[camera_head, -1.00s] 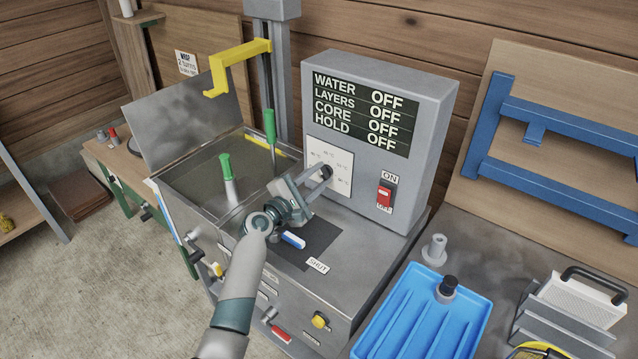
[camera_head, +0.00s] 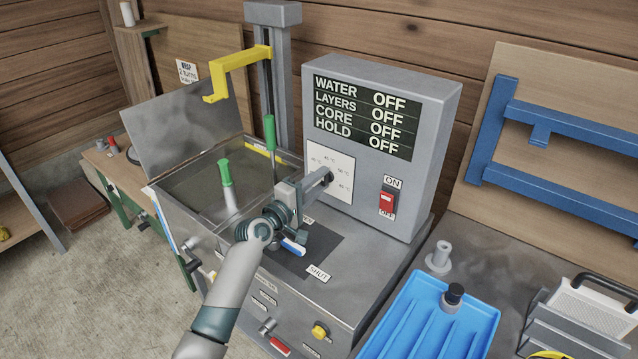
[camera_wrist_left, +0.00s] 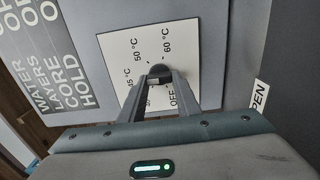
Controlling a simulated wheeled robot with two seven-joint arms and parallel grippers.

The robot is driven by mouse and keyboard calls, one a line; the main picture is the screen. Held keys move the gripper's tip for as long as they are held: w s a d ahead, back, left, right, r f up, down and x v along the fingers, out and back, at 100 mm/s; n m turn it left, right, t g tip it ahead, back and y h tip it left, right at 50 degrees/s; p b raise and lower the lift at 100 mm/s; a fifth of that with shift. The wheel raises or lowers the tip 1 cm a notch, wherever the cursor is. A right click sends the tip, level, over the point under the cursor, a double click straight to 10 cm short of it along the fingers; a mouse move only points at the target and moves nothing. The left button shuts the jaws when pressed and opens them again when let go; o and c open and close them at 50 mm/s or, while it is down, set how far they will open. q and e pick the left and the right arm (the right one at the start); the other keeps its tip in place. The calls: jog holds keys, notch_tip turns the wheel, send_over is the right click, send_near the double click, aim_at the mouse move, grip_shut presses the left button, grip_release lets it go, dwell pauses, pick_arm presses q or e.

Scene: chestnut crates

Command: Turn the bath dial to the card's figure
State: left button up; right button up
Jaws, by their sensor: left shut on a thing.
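The bath dial is a small dark knob (camera_wrist_left: 160,68) on a white scale plate (camera_head: 342,163) with temperature marks, on the front of the grey control box (camera_head: 435,125). In the left wrist view the plate (camera_wrist_left: 183,38) shows 50 °C, 60 °C and OFF; other marks are partly hidden by the fingers. My left gripper (camera_head: 325,178) is shut on the dial, one finger on each side. The dial's pointer setting cannot be read. A small white card (camera_head: 187,72) hangs on the back board; its small print is not legible. My right gripper is not in view.
The display (camera_head: 362,117) reads OFF for WATER, LAYERS, CORE and HOLD. A red switch (camera_head: 387,201) sits right of the dial. Below my arm are a blue-handled lever (camera_head: 293,247) and SHUT label (camera_head: 318,273). A blue tray (camera_head: 425,320) stands right.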

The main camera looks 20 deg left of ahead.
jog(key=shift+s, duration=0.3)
pick_arm(q)
jog(key=o, duration=1)
jog(key=shift+o, duration=0.2)
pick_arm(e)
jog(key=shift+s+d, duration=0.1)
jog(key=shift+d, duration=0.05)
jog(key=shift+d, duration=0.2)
